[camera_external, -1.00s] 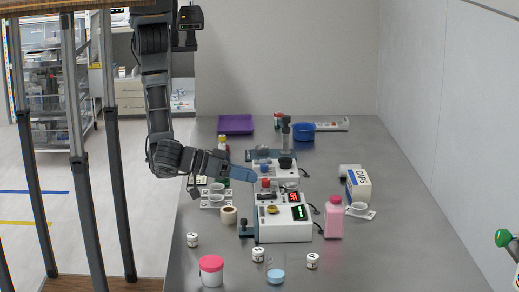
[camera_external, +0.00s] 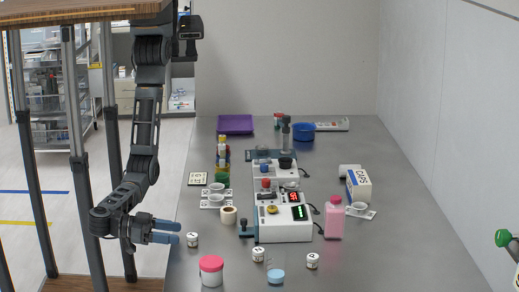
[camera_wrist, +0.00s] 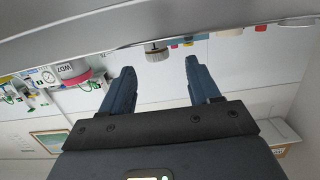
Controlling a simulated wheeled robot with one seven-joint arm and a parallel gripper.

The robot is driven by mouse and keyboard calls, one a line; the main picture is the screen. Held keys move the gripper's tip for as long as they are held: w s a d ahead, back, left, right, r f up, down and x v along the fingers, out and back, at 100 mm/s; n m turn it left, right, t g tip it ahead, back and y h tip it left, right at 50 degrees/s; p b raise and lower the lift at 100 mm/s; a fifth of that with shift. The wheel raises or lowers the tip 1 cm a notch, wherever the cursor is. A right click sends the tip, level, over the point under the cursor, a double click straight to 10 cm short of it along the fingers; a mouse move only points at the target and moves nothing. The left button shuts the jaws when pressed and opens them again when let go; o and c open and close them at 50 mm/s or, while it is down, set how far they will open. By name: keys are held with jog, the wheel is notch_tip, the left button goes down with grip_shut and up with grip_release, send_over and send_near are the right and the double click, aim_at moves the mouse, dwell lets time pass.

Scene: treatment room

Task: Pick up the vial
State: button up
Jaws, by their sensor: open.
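Three small white vials with dark markings stand on the grey bench near its front: the left one (camera_external: 192,240), the middle one (camera_external: 258,254) and the right one (camera_external: 312,261). I cannot tell which is the task's vial. My gripper (camera_external: 179,232) is low at the bench's left edge, fingers pointing right, just left of the left vial. It is open and empty. In the wrist view a small grey-and-white container (camera_wrist: 157,52), probably that left vial, shows upside down beyond and between my fingertips (camera_wrist: 160,66). It appears apart from both fingers.
A pink-lidded white jar (camera_external: 211,271) stands right of and nearer than my gripper. A tape roll (camera_external: 228,215) and cup trays (camera_external: 214,201) lie behind. A white device (camera_external: 284,229) and pink bottle (camera_external: 334,217) occupy the middle. Table legs (camera_external: 80,200) stand left.

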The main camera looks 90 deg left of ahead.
aim_at(190, 235)
jog(key=w, duration=0.2)
jog(key=w+p, duration=0.1)
jog(key=w, duration=0.1)
jog(key=w+p, duration=0.1)
jog(key=w, duration=0.1)
jog(key=shift+w+d+f, duration=0.2)
jog(key=shift+f, duration=0.2)
jog(key=shift+c, duration=0.4)
jog(key=c, duration=0.9)
